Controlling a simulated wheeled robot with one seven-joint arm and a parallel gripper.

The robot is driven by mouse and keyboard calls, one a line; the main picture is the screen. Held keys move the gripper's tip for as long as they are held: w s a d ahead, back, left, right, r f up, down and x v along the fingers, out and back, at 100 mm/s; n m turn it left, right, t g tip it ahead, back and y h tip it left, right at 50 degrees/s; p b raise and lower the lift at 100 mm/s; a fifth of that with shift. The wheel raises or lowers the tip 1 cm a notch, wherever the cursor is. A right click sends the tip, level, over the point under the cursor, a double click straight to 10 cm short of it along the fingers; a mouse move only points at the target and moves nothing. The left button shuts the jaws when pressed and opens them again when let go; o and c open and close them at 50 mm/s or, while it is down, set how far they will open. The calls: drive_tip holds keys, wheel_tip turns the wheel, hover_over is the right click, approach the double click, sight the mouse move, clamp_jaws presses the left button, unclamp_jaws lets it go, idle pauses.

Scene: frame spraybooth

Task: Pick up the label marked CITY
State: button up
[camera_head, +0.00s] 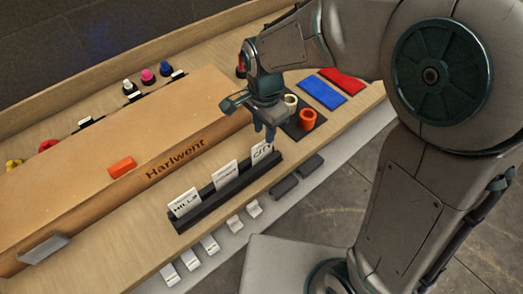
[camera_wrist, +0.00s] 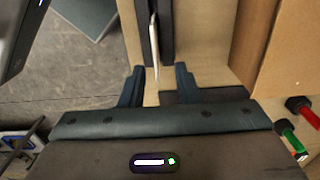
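The CITY label (camera_head: 262,153) is a white card standing upright in the right end of a black slotted holder (camera_head: 208,208). My gripper (camera_head: 264,137) is directly above and close to this label in the head view. In the wrist view my gripper (camera_wrist: 159,72) is open, and the label's thin white edge (camera_wrist: 154,45) lies in line with the gap between the fingers. The black holder also shows there (camera_wrist: 167,30). I cannot tell whether the fingers touch the card. Two more labels stand in the holder: MILLS (camera_head: 185,203) and a middle one (camera_head: 225,174), hard to read.
A large box marked Harlwent (camera_head: 130,140) lies behind the holder with an orange block (camera_head: 122,166) on it. Orange (camera_head: 308,119) and cream rolls stand on a dark mat right of my gripper, near blue (camera_head: 322,92) and red cloths (camera_head: 342,80). Small white tags line the front edge.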

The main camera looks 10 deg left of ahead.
sight(262, 147)
drive_tip(key=f, duration=0.2)
drive_tip(key=s+f+p, duration=0.1)
drive_tip(key=f, duration=0.2)
drive_tip(key=shift+a+f, duration=0.15)
drive_tip(key=shift+f, duration=0.5)
clamp_jaws()
